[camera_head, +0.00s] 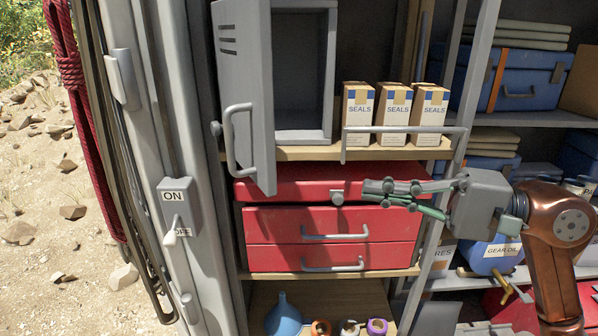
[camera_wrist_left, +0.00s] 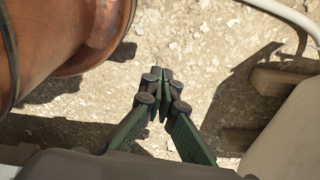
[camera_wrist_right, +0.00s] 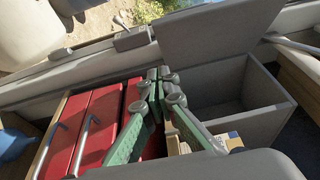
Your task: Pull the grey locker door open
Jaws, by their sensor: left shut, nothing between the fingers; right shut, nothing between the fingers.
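The grey locker (camera_head: 335,70) stands on the upper wooden shelf, and its empty inside shows. Its grey door (camera_head: 258,70) stands open, swung out toward me on the left side. The door's bar handle (camera_head: 228,140) is on the door's left part. In the right wrist view the door (camera_wrist_right: 210,35) and the open locker (camera_wrist_right: 262,115) also show. My right gripper (camera_head: 368,187) is shut and empty in front of the red tool chest, right of the door and apart from its handle. My left gripper (camera_wrist_left: 163,82) is shut and empty above stony ground; the head view does not show it.
Several SEALS boxes (camera_head: 394,113) stand right of the locker behind a grey rail (camera_head: 400,130). The red tool chest (camera_head: 330,222) is below. A grey post with an ON switch box (camera_head: 174,195) stands left. Blue cases (camera_head: 525,80) fill the right shelves.

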